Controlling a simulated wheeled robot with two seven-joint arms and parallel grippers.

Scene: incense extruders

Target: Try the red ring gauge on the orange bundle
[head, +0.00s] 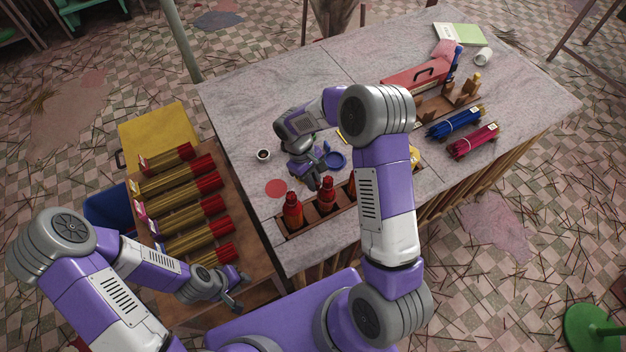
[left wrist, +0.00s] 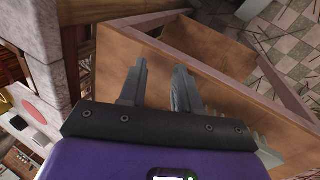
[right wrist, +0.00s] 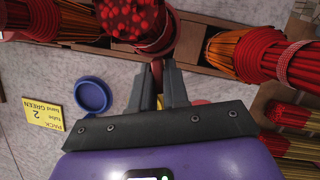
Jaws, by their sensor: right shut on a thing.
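My right gripper (right wrist: 162,82) is shut on the dark red handle of the red ring gauge (right wrist: 157,68). In the head view it hangs over the table (head: 316,166). The gauge's red ring lies against a red-tipped bundle (right wrist: 128,16); I cannot tell whether it is around it or only beside it. This bundle stands in the middle of the nearest rack places and shows in the head view (head: 326,196). An orange bundle (right wrist: 236,56) with a red band stands to its right in the right wrist view. My left gripper (left wrist: 160,82) is open and empty by the side table.
A blue ring gauge (right wrist: 93,95) and a yellow card (right wrist: 44,114) lie on the grey table. A red disc (head: 276,188) lies at left. Stick bundles lie on the wooden side table (head: 255,250). Blue and magenta bundles (head: 473,140) lie on the right.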

